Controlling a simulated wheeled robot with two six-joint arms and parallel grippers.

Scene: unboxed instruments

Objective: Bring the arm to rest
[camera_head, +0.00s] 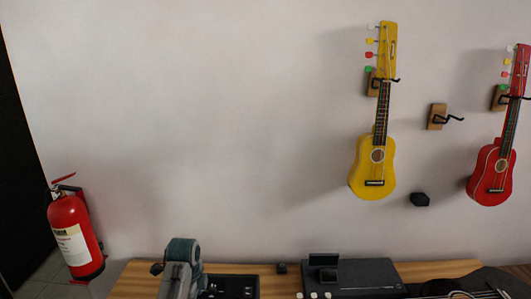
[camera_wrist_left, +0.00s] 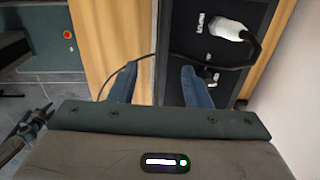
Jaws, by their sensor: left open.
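My left arm (camera_head: 182,265) rises at the bottom of the head view, in front of the wooden table. In the left wrist view, my left gripper (camera_wrist_left: 160,78) has its two blue fingers apart and nothing held between them. The fingers are over the table's edge and a black case or panel (camera_wrist_left: 185,45). A white plug (camera_wrist_left: 225,28) with a black cable lies on the black panel. The cable crosses behind the fingertips; I cannot tell how far below them it is. My right gripper is not in view.
The wooden table (camera_head: 142,280) holds a black tray (camera_head: 245,287) and a dark flat device (camera_head: 365,272). A dark guitar (camera_head: 470,285) is at right. Yellow (camera_head: 372,180) and red (camera_head: 489,185) ukuleles hang beside an empty hook (camera_head: 437,117). A fire extinguisher (camera_head: 72,232) is at left.

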